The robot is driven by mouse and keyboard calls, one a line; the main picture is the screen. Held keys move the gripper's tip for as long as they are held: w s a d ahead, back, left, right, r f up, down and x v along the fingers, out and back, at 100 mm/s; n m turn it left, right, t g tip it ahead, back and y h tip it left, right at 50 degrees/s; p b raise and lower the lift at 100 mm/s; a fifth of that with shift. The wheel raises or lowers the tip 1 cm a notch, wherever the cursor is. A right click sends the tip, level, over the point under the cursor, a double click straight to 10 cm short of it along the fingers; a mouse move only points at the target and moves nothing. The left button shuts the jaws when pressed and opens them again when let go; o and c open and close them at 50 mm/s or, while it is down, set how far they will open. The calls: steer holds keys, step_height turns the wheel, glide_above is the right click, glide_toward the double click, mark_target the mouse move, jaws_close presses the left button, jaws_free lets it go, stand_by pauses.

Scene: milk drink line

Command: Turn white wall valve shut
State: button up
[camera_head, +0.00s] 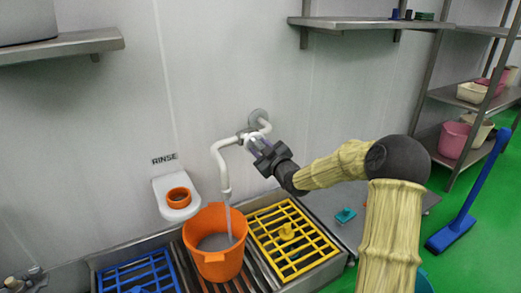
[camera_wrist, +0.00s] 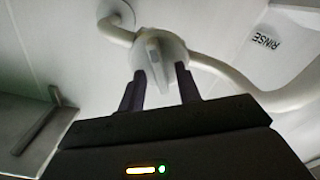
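The white wall valve (camera_head: 243,137) sits on a white pipe (camera_head: 218,158) that comes out of the wall and bends down to a spout. In the wrist view its round body and pale lever handle (camera_wrist: 155,62) are at the top centre. My gripper (camera_head: 260,147) is right at the valve from the right side. In the wrist view its two dark fingers (camera_wrist: 160,88) are apart, one on each side of the lever's lower end, with gaps visible. A thin grey stream (camera_head: 229,218) runs from the spout into an orange bucket (camera_head: 216,263).
The bucket stands on a floor grate between a blue grid (camera_head: 140,276) and a yellow grid (camera_head: 296,240). A white holder with an orange ring (camera_head: 178,195) is on the wall under the RINSE label (camera_head: 164,159). Steel shelves (camera_head: 365,24) are above right.

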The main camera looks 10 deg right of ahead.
jaws_close()
steer(key=shift+r+m+p, duration=0.1)
steer(key=shift+m+p, duration=0.3)
steer(key=shift+p, duration=0.2)
steer(key=m+p, duration=0.2)
steer(key=p, duration=0.1)
steer(key=shift+d+r, duration=0.1)
steer(key=shift+f+m+p, duration=0.2)
steer(key=shift+m+p, duration=1.15)
steer(key=shift+m, duration=0.25)
steer(key=shift+o, duration=0.2)
jaws_free()
